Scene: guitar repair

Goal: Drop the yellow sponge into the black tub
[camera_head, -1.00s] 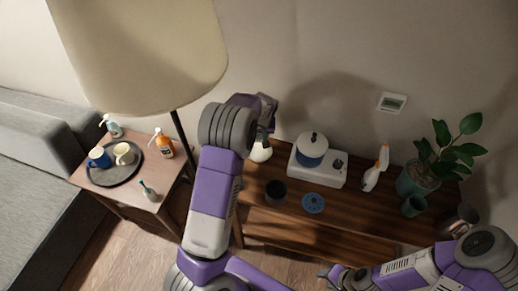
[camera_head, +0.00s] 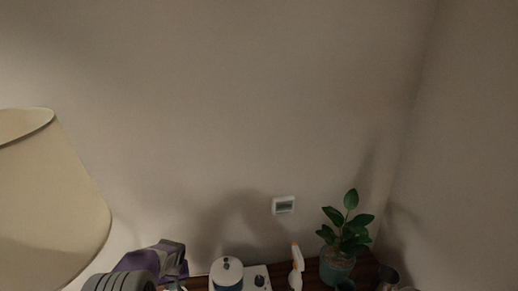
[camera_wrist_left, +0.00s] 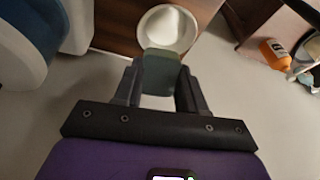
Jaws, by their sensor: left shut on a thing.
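In the head view my left gripper (camera_head: 176,272) is low at the left of centre, above the left end of the sideboard. In the left wrist view its fingers (camera_wrist_left: 160,85) are shut on a grey-green block (camera_wrist_left: 161,72). A pale round piece (camera_wrist_left: 167,30) shows just beyond the block, and I cannot tell whether the two are joined. I see no clearly yellow sponge. No black tub can be made out now; most of the sideboard top is below the head view. My right gripper is out of view.
The white appliance with a round pot (camera_head: 227,274), a white and orange spray bottle (camera_head: 296,266) and a potted plant (camera_head: 340,262) line the wall. A lampshade (camera_head: 45,205) stands at the left. An orange bottle (camera_wrist_left: 275,53) shows in the wrist view.

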